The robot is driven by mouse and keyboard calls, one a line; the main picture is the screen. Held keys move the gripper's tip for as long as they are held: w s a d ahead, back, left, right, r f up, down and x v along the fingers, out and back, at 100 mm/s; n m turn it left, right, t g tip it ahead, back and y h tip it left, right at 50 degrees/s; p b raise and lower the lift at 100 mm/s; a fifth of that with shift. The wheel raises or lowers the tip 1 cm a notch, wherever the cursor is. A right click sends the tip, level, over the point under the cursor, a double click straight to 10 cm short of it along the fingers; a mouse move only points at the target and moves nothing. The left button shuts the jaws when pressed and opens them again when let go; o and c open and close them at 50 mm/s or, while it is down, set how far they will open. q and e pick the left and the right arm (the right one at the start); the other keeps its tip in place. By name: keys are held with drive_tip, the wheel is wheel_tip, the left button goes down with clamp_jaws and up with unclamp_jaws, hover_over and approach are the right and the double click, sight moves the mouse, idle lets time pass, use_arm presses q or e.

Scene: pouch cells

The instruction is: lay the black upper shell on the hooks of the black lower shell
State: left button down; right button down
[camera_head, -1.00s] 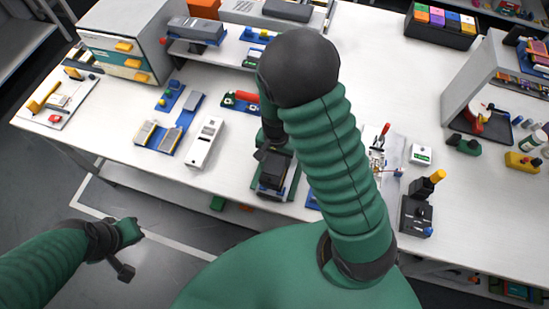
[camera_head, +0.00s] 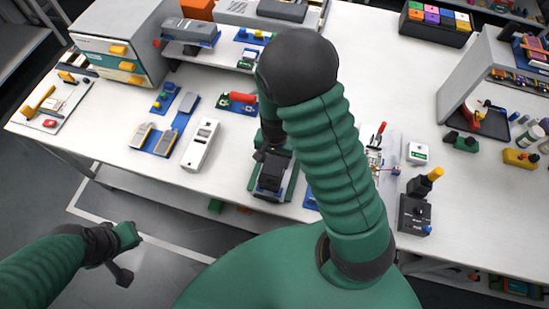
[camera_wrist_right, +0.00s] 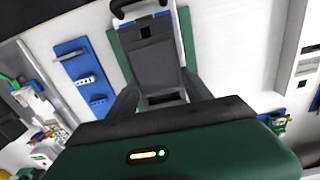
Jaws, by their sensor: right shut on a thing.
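The black upper shell (camera_head: 276,166) shows in the head view at my right gripper (camera_head: 264,152), which is shut on it. In the right wrist view a dark shell (camera_wrist_right: 152,62) with a small square opening lies between my gripper's fingers (camera_wrist_right: 160,98). It is over a green base (camera_wrist_right: 124,48). The green base (camera_head: 291,187) also shows in the head view, under the dark parts. The black lower shell is mostly hidden, and I cannot tell whether the two shells touch. My left gripper (camera_head: 122,272) hangs off the table's front left, its jaws unclear.
A white device (camera_head: 201,146) and blue fixtures (camera_head: 165,143) stand left of the base. A black box with a yellow-topped lever (camera_head: 415,213) stands to the right. A shelf (camera_head: 210,53) is behind. My right arm covers part of the table.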

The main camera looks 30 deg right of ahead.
sight(275, 160)
drive_tip(key=shift+a+f+b, duration=0.15)
drive_tip(key=shift+f+b, duration=0.25)
drive_tip(key=shift+f, duration=0.15)
drive_tip(key=shift+c, duration=1.9)
unclamp_jaws()
wheel_tip(275, 160, up, 17)
drive_tip(key=p, duration=0.2)
drive_tip(key=shift+f, duration=0.15)
